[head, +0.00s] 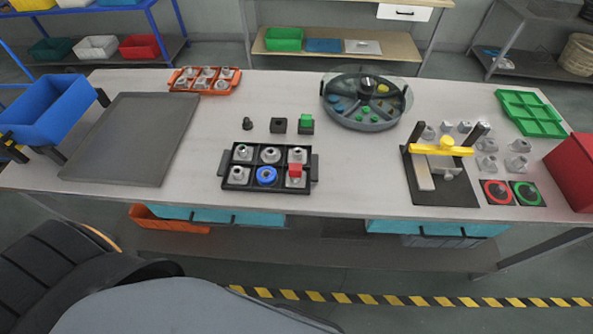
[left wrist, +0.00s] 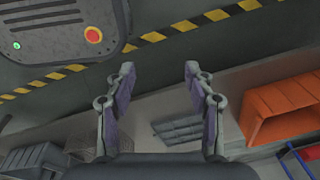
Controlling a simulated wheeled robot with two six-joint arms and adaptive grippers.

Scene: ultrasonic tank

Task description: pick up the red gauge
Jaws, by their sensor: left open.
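The red gauge (head: 295,171) is a small red block at the front right compartment of the black tray (head: 244,184), sitting on or against a grey metal part there. The tray stands near the front middle of the table and holds several metal parts and a blue ring-shaped piece (head: 267,175). My left gripper (left wrist: 158,72) shows in the left wrist view with its fingers spread and nothing between them. It is over the floor, away from the tray. Neither gripper shows in the head view.
Behind the tray stand small black blocks, one with a green block (head: 306,118). A round divided tank (head: 367,122) is behind right, a yellow-handled clamp fixture (head: 442,150) at right. A grey mat (head: 130,140) lies left, bare. An orange bin (left wrist: 285,105) is near my left gripper's view.

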